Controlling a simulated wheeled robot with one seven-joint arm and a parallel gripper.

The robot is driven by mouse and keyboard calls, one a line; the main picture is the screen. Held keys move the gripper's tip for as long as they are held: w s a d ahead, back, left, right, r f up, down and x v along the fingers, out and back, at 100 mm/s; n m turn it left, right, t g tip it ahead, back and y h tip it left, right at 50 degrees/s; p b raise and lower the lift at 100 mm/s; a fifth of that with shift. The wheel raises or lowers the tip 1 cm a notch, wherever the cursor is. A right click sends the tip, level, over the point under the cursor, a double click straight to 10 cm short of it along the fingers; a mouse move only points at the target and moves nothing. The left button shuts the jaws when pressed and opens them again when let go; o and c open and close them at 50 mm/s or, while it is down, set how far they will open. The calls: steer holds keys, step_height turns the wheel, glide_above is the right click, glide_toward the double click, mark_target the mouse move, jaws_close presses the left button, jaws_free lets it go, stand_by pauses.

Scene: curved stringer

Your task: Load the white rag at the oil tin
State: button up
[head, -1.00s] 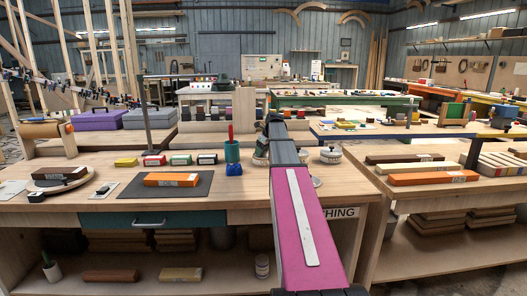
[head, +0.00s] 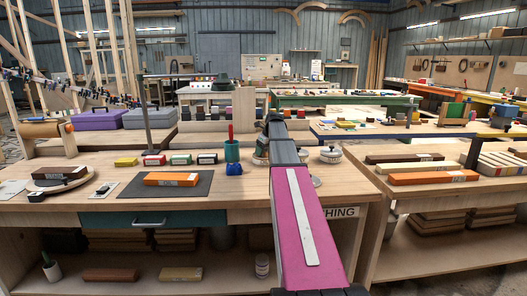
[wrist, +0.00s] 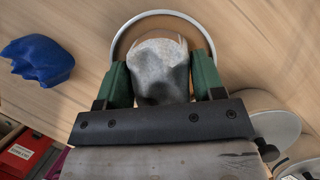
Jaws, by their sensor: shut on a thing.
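The white rag (wrist: 160,62) is a pale grey-white bunched cloth in the wrist view. My gripper (wrist: 161,80) has its green fingers shut on both sides of the rag. A round vessel, apparently the oil tin (wrist: 119,36), has a pale rim and brown inside. It lies beyond and around the rag in this view. I cannot tell whether the rag touches it. In the head view my magenta arm hides most of the gripper and rag, and part of a round thing (head: 259,160) shows beside it.
A blue rag (wrist: 38,60) lies to the left, also seen in the head view (head: 234,169) below a green cup (head: 232,150). Round lidded tins (head: 331,155) stand right of the arm. A brick-like orange block (head: 171,179) lies on a dark mat to the left.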

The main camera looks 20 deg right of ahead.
steer(key=shift+r, duration=3.45)
